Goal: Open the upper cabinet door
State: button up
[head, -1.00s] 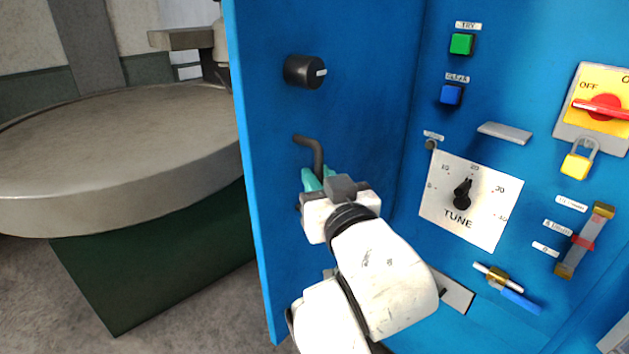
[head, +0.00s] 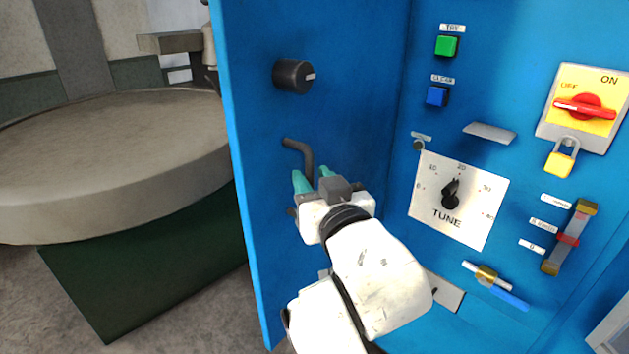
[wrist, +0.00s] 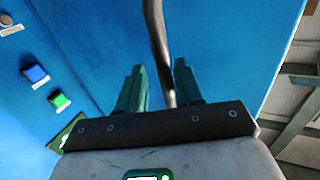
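The blue cabinet door (head: 262,130) stands at an angle to the control panel on its right and carries a black knob (head: 294,76). A dark, bent bar handle (head: 307,158) is below the knob; its lower part is mostly hidden by my gripper. My gripper (head: 314,181), with teal fingers, is at the handle, its fingers apart. In the wrist view the handle (wrist: 158,40) runs down between the two spread fingers, nearer the right one. Gaps show beside it, so it does not look clamped.
The blue control panel on the right bears a green button (head: 446,46), a blue button (head: 437,96), a TUNE dial (head: 451,196), a red-yellow switch (head: 585,107) and a yellow padlock (head: 560,163). A large round grey table (head: 110,150) stands left of the door, beyond its edge.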

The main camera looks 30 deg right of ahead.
jog(key=shift+a, duration=0.1)
jog(key=s+a+p, duration=0.1)
jog(key=s+p, duration=0.3)
jog(key=s, duration=0.6)
jog(key=shift+s+a, duration=0.25)
jog(key=shift+s, duration=0.05)
jog(key=shift+f, duration=0.1)
dwell(0.4)
